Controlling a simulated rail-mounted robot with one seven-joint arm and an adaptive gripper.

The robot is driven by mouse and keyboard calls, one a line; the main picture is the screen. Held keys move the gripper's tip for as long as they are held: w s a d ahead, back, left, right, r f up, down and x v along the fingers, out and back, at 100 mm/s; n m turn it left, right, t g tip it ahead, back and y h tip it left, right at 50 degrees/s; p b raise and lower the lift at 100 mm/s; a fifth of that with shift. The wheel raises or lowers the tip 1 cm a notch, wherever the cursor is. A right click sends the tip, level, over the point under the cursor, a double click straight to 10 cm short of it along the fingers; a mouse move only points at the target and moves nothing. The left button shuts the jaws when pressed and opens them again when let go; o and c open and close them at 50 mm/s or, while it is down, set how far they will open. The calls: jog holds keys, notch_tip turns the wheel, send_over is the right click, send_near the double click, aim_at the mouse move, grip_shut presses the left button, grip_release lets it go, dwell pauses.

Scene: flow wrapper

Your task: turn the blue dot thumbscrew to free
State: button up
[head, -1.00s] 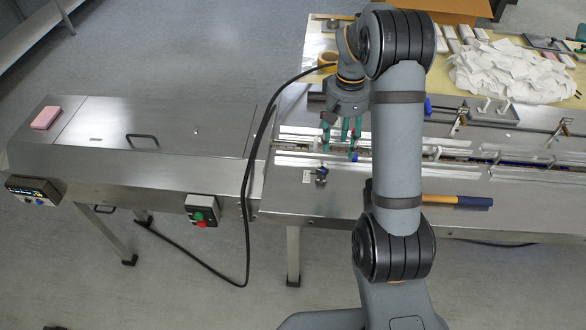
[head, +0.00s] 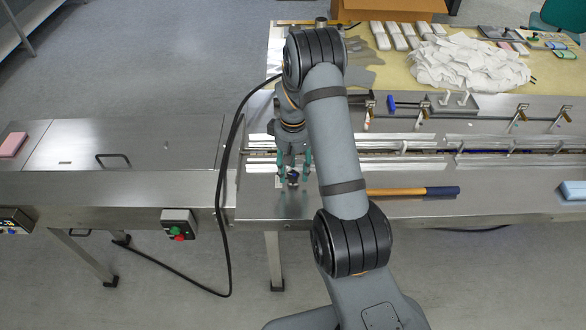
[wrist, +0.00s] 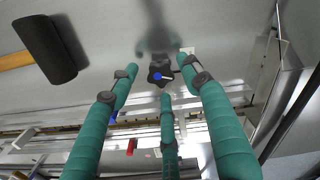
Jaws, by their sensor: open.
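The blue dot thumbscrew (wrist: 158,76) is a dark lobed knob on the bare steel deck, with a blue dot and a small white mark beside it. In the head view the thumbscrew (head: 293,178) sits near the front of the machine. My gripper (head: 293,176) points down at it with its green fingers spread. In the wrist view my gripper (wrist: 158,72) has three open fingers around the knob, with nothing clasped. I cannot tell whether any finger touches it. The mark's exact angle is too small to read.
A mallet (head: 442,192) with a wooden handle lies on the deck right of my gripper; its dark head (wrist: 45,48) shows in the wrist view. The rail channel (head: 400,150) runs behind the thumbscrew. A black cable (head: 226,220) hangs to the left.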

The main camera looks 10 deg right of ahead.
aim_at(293, 174)
jog(key=shift+f, duration=0.25)
jog(key=shift+c, duration=0.6)
jog(key=c, duration=1)
jog(key=o, duration=1.1)
notch_tip(293, 174, up, 12)
jog(key=shift+r, duration=0.1)
